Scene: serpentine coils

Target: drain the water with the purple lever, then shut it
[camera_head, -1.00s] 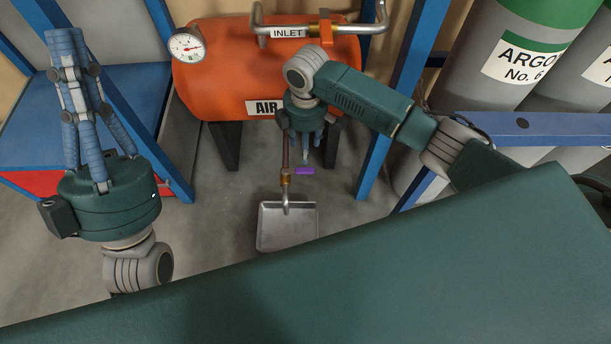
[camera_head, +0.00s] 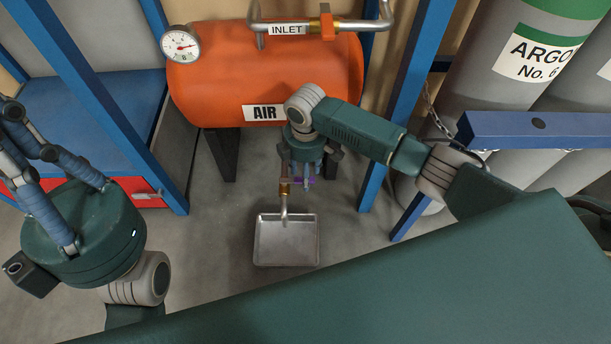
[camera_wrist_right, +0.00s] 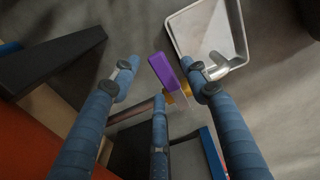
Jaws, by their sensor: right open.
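The purple lever (camera_head: 304,181) sits on a brass valve (camera_head: 284,189) in the thin drain pipe below the orange air tank (camera_head: 265,75). It shows as a purple bar in the right wrist view (camera_wrist_right: 163,72). My right gripper (camera_head: 307,176) is open and points down at the lever, with its fingers partly covering it. In its wrist view the lever lies between the spread fingertips (camera_wrist_right: 165,88), with no clear grip on it. A metal tray (camera_head: 259,240) stands under the spout (camera_head: 284,212). My left gripper (camera_head: 14,120) is raised at the left, partly cut off by the picture's edge.
Blue posts (camera_head: 409,90) stand right of the tank, with grey argon cylinders (camera_head: 500,90) beyond. Black tank legs (camera_head: 223,152) flank the drain pipe. A pressure gauge (camera_head: 181,44) is at the tank's left. A blue-topped red cabinet (camera_head: 95,105) is at left. Floor around the tray is clear.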

